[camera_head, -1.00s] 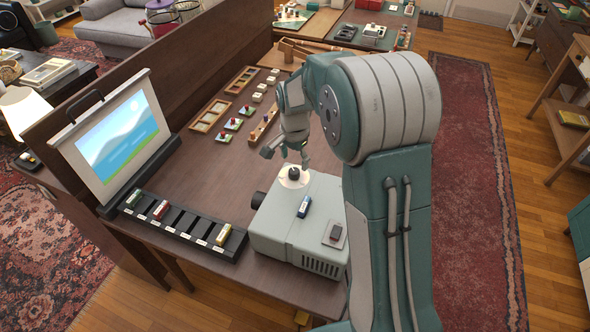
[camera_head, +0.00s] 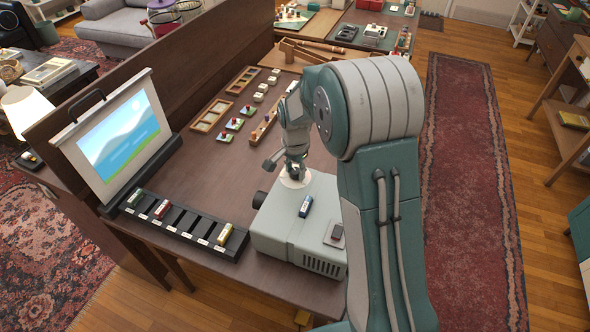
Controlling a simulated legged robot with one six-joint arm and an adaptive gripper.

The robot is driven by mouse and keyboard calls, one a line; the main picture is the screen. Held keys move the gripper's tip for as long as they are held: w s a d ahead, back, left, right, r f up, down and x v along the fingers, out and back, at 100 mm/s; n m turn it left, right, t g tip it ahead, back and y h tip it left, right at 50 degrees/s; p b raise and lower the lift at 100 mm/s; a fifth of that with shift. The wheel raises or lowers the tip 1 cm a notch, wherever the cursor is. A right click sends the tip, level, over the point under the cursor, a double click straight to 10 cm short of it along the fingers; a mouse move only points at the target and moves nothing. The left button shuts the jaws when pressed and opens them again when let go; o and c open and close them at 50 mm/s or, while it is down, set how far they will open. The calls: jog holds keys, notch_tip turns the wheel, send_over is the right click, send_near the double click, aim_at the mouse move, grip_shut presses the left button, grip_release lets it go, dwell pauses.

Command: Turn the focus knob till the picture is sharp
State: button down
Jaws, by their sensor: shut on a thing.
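The projector (camera_head: 283,232) is a pale grey box on the near part of the dark table. Its focus knob sits on a round white dial (camera_head: 295,179) on the top. My gripper (camera_head: 295,168) points down over the dial and is shut on the dark knob, which it mostly hides. The screen (camera_head: 121,131) stands at the left and shows a landscape with blue sky, a pale round sun, hills and water. The picture's edges look fairly clear, but it is too small to judge fine sharpness.
A black slotted rack (camera_head: 187,227) with several coloured slides stands before the screen. Wooden trays (camera_head: 211,117) and small pieces lie behind. A wooden partition runs along the left.

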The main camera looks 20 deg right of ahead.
aim_at(294, 171)
jog(key=shift+a+f, duration=0.1)
jog(key=shift+n, duration=1.6)
jog(key=shift+s, duration=0.1)
jog(key=shift+c, duration=1.3)
grip_release()
notch_tip(294, 171, up, 12)
jog(key=shift+a, duration=0.1)
